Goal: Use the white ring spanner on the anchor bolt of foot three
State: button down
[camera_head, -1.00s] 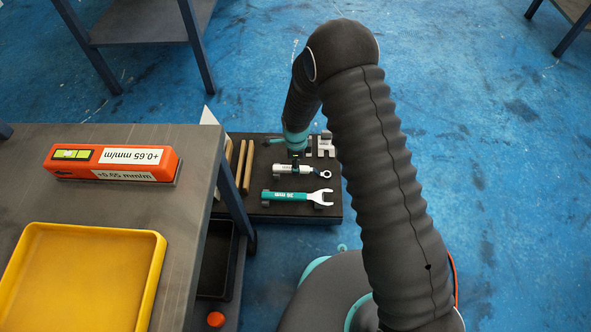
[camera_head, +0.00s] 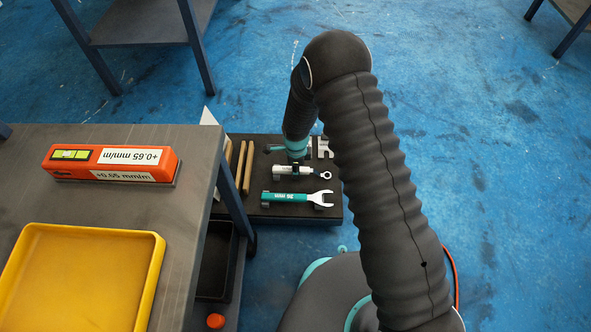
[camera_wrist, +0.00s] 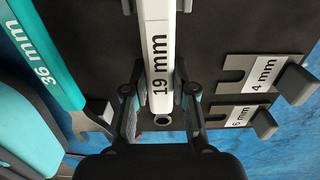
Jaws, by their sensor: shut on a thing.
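The white ring spanner (camera_head: 311,172), marked 19 mm, lies level over the dark tool tray, its ring end to the right. In the wrist view its white handle (camera_wrist: 161,45) runs between the fingers, with a small ring or hole at the near end. My gripper (camera_wrist: 160,100) is shut on the handle; in the head view my gripper (camera_head: 296,165) partly hides the spanner. I cannot tell whether the spanner still touches its rests. The anchor bolt and foot three cannot be made out.
A teal 36 mm open spanner (camera_head: 290,197) lies nearer on the tray (camera_head: 310,217). Slotted 4 mm (camera_wrist: 258,72) and 6 mm (camera_wrist: 235,117) plates sit beside the white spanner. A workbench at left holds an orange level (camera_head: 110,162) and a yellow tray (camera_head: 155,240).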

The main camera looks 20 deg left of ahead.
jog(key=shift+r, duration=0.15)
notch_tip(320, 180, up, 4)
jog(key=shift+d+r, duration=0.15)
jog(key=shift+r, duration=0.05)
jog(key=d+r+p, duration=0.1)
jog(key=d+r, duration=0.5)
jog(key=d, duration=0.5)
jog(key=shift+s+d+r, duration=0.15)
jog(key=shift+s+d, duration=0.05)
jog(key=c, duration=1.7)
grip_release()
grip_shut()
